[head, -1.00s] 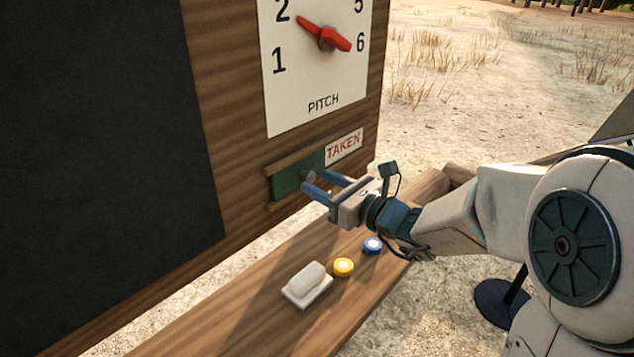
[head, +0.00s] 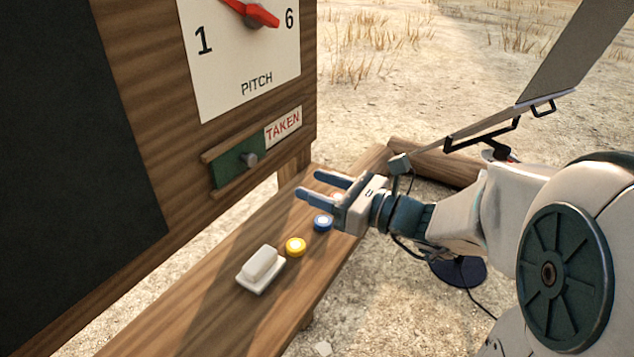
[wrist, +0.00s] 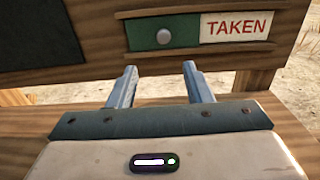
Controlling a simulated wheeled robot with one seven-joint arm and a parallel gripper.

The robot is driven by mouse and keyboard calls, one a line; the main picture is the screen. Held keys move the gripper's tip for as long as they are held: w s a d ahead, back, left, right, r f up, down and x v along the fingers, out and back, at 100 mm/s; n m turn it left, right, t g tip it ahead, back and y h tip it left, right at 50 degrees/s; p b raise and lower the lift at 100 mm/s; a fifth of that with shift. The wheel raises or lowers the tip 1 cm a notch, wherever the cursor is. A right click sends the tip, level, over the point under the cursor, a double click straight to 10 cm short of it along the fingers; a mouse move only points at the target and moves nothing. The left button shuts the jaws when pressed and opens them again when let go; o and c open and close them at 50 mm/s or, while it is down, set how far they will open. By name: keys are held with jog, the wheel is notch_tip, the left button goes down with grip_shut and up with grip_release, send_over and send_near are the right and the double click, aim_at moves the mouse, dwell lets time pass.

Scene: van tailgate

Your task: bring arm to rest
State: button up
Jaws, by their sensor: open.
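My gripper (head: 312,187) is open and empty, with its two blue fingers apart above the wooden shelf (head: 205,318). The fingers point toward the wooden board and stand clear of the grey knob (head: 248,160) on the green slider plate (head: 227,172). In the wrist view the fingers (wrist: 157,85) show with nothing between them. The knob (wrist: 164,36) is beyond them, left of the red-lettered TAKEN label (wrist: 236,27).
A PITCH dial (head: 243,62) is on the board above. A tilted grey panel (head: 575,55) stands at right.

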jog(key=s+a+f+n+g+h, duration=0.1)
jog(key=s+f+n+g+h, duration=0.65)
jog(key=s+n, duration=0.55)
jog(key=s+d+f+n+h+p, duration=0.1)
jog(key=d+n+h, duration=0.6)
jog(key=d+n, duration=0.4)
jog(key=shift+d+f+n+p, duration=0.3)
jog(key=shift+f+n, duration=0.05)
jog(key=shift+n, duration=0.05)
dwell(0.5)
